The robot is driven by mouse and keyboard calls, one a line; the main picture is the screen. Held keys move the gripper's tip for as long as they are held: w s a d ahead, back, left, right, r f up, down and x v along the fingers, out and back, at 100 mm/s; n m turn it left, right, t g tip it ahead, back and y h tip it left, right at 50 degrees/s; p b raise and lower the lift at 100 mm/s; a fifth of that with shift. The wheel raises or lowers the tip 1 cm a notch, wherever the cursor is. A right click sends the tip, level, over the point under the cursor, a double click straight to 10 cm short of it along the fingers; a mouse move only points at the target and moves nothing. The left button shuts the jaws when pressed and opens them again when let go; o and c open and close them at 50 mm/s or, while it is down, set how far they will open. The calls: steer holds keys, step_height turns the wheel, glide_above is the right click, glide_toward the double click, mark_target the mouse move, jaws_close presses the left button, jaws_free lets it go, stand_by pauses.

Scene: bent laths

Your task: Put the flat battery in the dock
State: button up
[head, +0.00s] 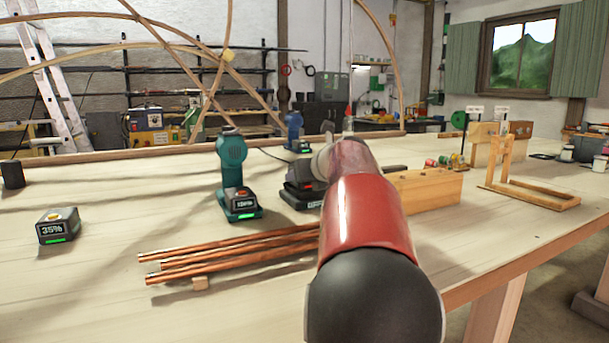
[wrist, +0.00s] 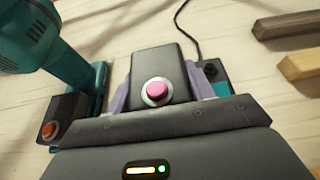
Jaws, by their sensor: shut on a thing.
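My gripper (wrist: 158,92) is shut on a dark battery (wrist: 166,62) with a pink-red button on top, a finger at each side. The black dock (head: 299,198) stands right of the teal drill in the head view, partly behind my arm. In the wrist view a dark part of the dock (wrist: 211,72), with a cable, shows right behind the held battery. The battery is at the dock, but I cannot tell whether it is seated or just above. Its charge display is hidden. In the head view my arm covers most of the gripper.
The teal drill (head: 232,165) stands close left of the dock, also in the wrist view (wrist: 52,40). Another battery (head: 58,226) showing 35% lies far left. Copper-coloured rods (head: 230,255) lie in front, a wooden block (head: 430,190) to the right.

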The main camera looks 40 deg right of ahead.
steer(key=shift+f, duration=0.5)
stand_by(0.8)
steer(key=o, duration=1.3)
steer(key=shift+f, duration=0.1)
steer(key=shift+c, duration=0.2)
steer(key=shift+o, duration=0.2)
steer(key=shift+r+p, duration=1.15)
steer(key=shift+r, duration=2.45)
steer(key=shift+s, duration=0.1)
